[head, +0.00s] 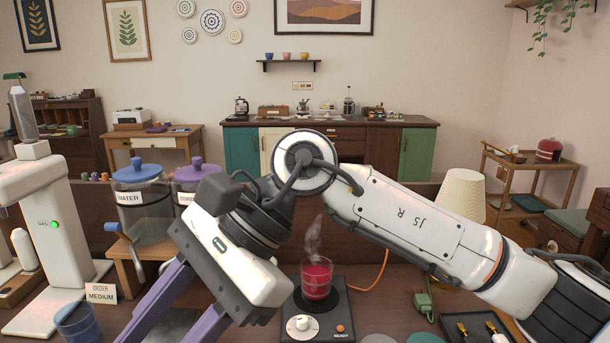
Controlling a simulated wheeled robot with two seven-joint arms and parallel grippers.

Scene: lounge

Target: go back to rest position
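My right arm (395,215) comes in from the right and reaches across the middle of the head view, bent at a raised joint. Its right gripper (163,322) points down and to the left over the table. Its two purple fingers are spread apart with nothing visible between them; the fingertips are cut off by the bottom edge. My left arm and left gripper are not in view.
A steaming glass of red liquid (316,279) stands on a hot plate (337,332), close to the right gripper's body. Left are a water jar (142,208), a blue cup (78,325) and a white machine (50,235). A lamp (461,192) stands behind the forearm.

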